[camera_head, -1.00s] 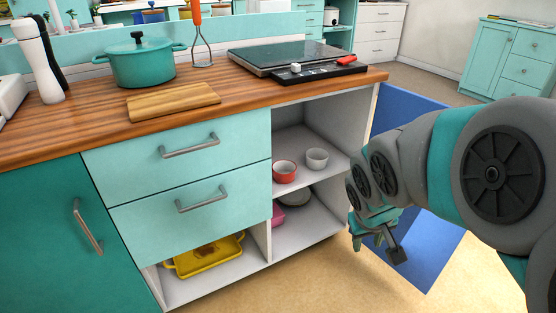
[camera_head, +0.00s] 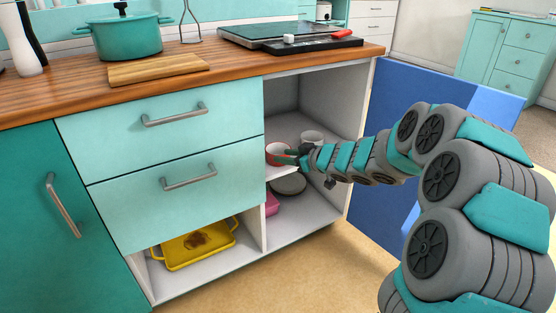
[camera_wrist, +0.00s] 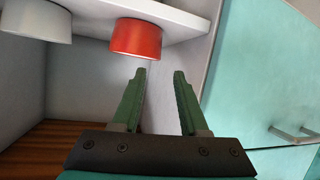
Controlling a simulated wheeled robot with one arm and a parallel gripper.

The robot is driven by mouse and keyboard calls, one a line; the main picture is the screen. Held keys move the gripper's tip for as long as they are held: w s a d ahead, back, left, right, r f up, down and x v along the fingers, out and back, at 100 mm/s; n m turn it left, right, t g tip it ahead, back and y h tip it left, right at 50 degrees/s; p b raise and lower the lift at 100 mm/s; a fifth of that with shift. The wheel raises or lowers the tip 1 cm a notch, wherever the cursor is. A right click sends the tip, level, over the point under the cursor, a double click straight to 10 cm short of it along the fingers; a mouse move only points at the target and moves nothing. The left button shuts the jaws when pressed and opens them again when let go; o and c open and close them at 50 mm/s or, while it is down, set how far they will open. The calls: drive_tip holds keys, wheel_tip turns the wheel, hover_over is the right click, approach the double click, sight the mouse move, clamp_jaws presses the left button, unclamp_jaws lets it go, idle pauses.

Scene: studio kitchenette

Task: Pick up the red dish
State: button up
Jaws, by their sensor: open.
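The red dish (camera_head: 275,156) is a small bowl on the upper shelf of the open cabinet, near the shelf's front edge. In the wrist view, where the scene looks upside down, the red dish (camera_wrist: 136,40) lies beyond the fingertips and slightly left of the gap between them. My gripper (camera_head: 292,156) is at the cabinet opening, close to the dish's right side, and partly covers it in the head view. In the wrist view my gripper (camera_wrist: 160,73) has its two green fingers spread with nothing between them. Whether a finger touches the dish is unclear.
A white bowl (camera_head: 312,137) stands beside the red dish; it also shows in the wrist view (camera_wrist: 38,20). A grey plate (camera_head: 289,186) and a pink item (camera_head: 271,205) are on the lower shelf. The blue open door (camera_head: 390,218) is right of the opening. The wooden counter (camera_head: 235,68) is above.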

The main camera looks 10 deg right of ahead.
sight(272, 153)
drive_tip(key=shift+b+x, duration=0.75)
drive_tip(key=shift+x, duration=2.9)
drive_tip(key=shift+d, duration=0.15)
clamp_jaws()
